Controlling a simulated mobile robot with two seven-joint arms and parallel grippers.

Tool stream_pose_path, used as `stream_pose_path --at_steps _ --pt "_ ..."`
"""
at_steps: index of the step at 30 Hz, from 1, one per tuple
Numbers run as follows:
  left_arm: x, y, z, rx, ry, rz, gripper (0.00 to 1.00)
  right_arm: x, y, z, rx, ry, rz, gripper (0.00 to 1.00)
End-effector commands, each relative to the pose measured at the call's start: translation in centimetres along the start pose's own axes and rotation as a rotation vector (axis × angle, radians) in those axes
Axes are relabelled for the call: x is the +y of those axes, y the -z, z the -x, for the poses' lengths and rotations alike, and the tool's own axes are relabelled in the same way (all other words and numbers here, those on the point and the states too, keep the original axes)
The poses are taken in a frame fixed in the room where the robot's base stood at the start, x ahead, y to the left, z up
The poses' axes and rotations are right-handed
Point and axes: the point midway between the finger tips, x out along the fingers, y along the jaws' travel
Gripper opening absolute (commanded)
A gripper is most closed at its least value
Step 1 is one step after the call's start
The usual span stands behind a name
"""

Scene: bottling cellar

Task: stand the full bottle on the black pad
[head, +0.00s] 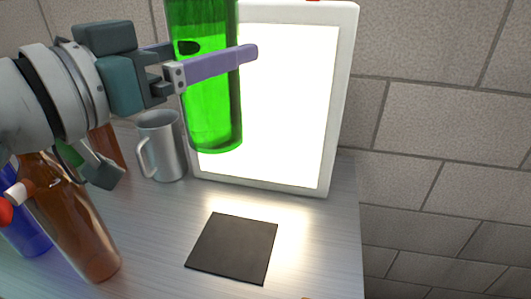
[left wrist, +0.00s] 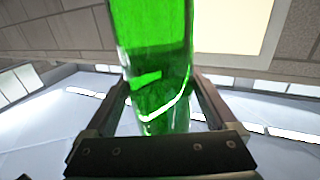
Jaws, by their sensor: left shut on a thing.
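My left gripper (head: 222,50) is shut on a green glass bottle (head: 212,112), its fingers around the bottle's body. The bottle hangs nearly upright in front of a bright panel, its base clear of the table. Its top is cut off by the picture's upper edge. The left wrist view also shows the green bottle (left wrist: 152,40) between the two fingers of the left gripper (left wrist: 158,92). The black pad (head: 232,248) lies flat and bare on the table, lower in the head view than the bottle's base. My right gripper is not in view.
A glowing white panel (head: 285,110) in a pale frame stands behind the pad. A grey metal mug (head: 165,150) stands left of the panel. A brown bottle (head: 78,230) and a blue one (head: 28,238) are at the left. The table's right edge is near the pad.

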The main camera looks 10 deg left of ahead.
Motion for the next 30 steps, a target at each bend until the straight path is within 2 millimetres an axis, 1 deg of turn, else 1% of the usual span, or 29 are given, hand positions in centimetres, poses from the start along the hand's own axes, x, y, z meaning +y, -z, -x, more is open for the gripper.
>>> stream_pose_path --at_steps 1,3,6,11,14,24,27,30 --pt "0.0 -1.0 -0.3 0.015 -0.002 -0.006 0.0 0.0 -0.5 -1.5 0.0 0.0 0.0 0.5" --pt "0.0 -1.5 -0.6 0.015 -0.002 -0.008 0.0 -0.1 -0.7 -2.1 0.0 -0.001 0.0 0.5" --pt "0.0 -1.9 -0.9 0.015 -0.001 -0.009 0.0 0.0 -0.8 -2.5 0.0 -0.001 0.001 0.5" --pt "0.0 -2.3 -1.0 0.013 0.0 -0.009 0.0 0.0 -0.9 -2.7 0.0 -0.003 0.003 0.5" --pt "0.0 -3.5 -1.0 0.012 0.002 -0.008 0.0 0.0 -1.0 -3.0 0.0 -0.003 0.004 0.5" --pt "-0.1 -11.9 -1.0 0.009 0.002 -0.005 0.0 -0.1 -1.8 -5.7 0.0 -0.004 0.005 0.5" --pt "-0.1 -14.2 -1.0 0.01 0.001 -0.006 0.0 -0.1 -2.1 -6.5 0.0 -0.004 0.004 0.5" --pt "-0.1 -16.2 -1.1 0.012 0.001 -0.007 0.0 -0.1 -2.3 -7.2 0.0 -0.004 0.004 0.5"
